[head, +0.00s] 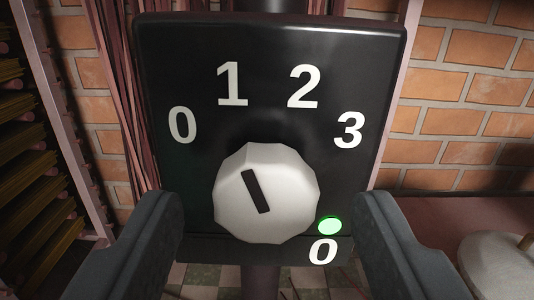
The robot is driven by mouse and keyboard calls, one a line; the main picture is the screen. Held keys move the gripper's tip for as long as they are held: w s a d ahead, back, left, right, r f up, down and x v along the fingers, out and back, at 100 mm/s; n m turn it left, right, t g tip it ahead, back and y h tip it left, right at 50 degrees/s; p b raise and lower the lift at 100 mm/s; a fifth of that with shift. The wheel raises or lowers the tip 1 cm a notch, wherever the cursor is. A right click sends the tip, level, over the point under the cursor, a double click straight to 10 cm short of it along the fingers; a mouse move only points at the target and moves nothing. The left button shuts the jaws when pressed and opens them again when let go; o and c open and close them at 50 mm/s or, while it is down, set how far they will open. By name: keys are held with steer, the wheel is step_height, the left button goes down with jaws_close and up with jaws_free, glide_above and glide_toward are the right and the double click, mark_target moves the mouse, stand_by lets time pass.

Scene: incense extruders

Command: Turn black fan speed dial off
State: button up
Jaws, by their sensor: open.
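The black fan speed panel (270,60) faces me in the middle of the head view, marked 0, 1, 2 and 3 in an arc. Its white faceted dial (290,190) sits below the numbers. The dial's black mark (257,191) tilts up and to the left, roughly toward the 1. A green light (329,225) glows at the dial's lower right, with another 0 below it. My gripper (270,215) is open, with one dark finger on each side of the dial. I see gaps between both fingers and the dial.
A brick wall (470,90) stands behind the panel. A rack with stacked sticks (35,130) is at the far left, and reddish strands (118,90) hang beside the panel. A pale rounded object (495,265) sits on a surface at the lower right.

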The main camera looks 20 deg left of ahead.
steer(key=shift+x, duration=0.9)
steer(key=c, duration=1)
steer(key=shift+r, duration=0.1)
steer(key=n+p, duration=0.3)
steer(key=shift+n, duration=0.4)
steer(key=shift+n+p, duration=0.85)
steer(key=shift+n, duration=0.25)
steer(key=shift+n+p, duration=0.35)
steer(key=shift+n, duration=0.65)
